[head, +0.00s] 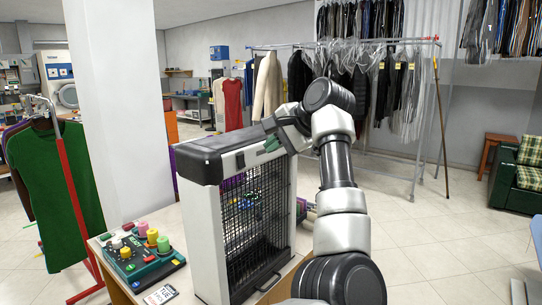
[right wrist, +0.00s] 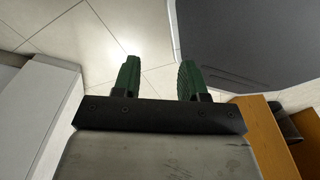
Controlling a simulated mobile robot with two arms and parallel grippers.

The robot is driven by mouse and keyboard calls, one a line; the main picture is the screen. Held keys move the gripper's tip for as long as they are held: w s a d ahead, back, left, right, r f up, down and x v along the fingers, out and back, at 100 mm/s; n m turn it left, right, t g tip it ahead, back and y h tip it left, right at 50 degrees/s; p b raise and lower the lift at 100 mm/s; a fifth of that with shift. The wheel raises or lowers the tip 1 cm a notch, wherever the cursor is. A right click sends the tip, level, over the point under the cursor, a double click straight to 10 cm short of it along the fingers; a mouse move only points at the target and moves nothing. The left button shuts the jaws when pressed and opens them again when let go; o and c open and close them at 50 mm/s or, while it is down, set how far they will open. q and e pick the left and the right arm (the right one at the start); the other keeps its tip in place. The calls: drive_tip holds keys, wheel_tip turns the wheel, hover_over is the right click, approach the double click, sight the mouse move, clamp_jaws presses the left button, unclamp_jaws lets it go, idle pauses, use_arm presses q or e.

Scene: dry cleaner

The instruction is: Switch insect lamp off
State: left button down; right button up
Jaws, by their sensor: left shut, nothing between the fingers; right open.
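My right gripper (right wrist: 159,77) is open and empty in the right wrist view, above the tiled floor.
A green device with coloured thread spools (head: 143,255) and a small card (head: 160,295) lie on the table left of the lamp. A rail with a green garment (head: 60,190) stands at the left, beside a white pillar (head: 118,110). Clothes racks stand behind.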

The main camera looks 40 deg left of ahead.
use_arm(q)
wheel_tip(320, 180, up, 6)
drive_tip(key=s+d, duration=0.1)
drive_tip(key=d, duration=0.1)
drive_tip(key=shift+d, duration=0.35)
use_arm(e)
drive_tip(key=shift+s+a+f, duration=0.1)
drive_tip(key=shift+s+a, duration=0.2)
drive_tip(key=shift+a, duration=0.6)
use_arm(q)
drive_tip(key=shift+d, duration=0.1)
drive_tip(key=shift+f, duration=0.1)
